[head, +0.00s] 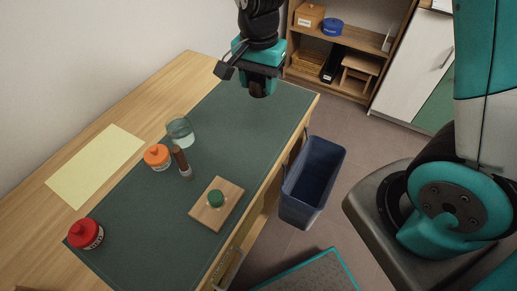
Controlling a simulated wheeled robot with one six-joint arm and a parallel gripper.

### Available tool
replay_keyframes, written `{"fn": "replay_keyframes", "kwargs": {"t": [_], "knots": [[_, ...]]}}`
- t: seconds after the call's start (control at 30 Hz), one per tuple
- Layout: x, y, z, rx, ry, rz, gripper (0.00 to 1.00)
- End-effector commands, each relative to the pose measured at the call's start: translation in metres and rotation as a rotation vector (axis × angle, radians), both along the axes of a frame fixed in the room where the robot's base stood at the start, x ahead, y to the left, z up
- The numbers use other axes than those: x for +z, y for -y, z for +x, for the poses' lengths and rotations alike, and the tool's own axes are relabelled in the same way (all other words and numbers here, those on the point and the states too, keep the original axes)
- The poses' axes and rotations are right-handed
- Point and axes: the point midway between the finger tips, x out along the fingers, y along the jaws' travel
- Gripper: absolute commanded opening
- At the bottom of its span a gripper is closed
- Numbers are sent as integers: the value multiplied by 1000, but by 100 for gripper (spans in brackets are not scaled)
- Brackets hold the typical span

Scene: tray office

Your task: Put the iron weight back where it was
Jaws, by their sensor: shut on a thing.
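My gripper (259,90) hangs over the far end of the dark green desk mat (232,107). It is shut on a small dark object, which looks like the iron weight (259,90). The fingers hide most of it. I cannot tell whether it touches the mat or hangs above it. A wooden board (229,192) with a green knob (215,198) on it lies on the mat nearer to me, with nothing else on it.
An orange-lidded jar (157,157), a clear glass (180,132) and an upright brown stick-like object (181,162) stand close together. Yellow paper (96,164) lies left.

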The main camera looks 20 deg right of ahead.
Motion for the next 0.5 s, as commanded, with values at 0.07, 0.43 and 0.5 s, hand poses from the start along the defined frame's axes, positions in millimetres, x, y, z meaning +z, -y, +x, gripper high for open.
{"fn": "replay_keyframes", "kwargs": {"t": [0.07, 0.43, 0.5], "knots": [[4, -5, -4, -49, 2, 1, 7], [-73, -6, -7, -84, -8, -3, 7], [-92, -6, -7, -84, -6, -3, 7]]}}
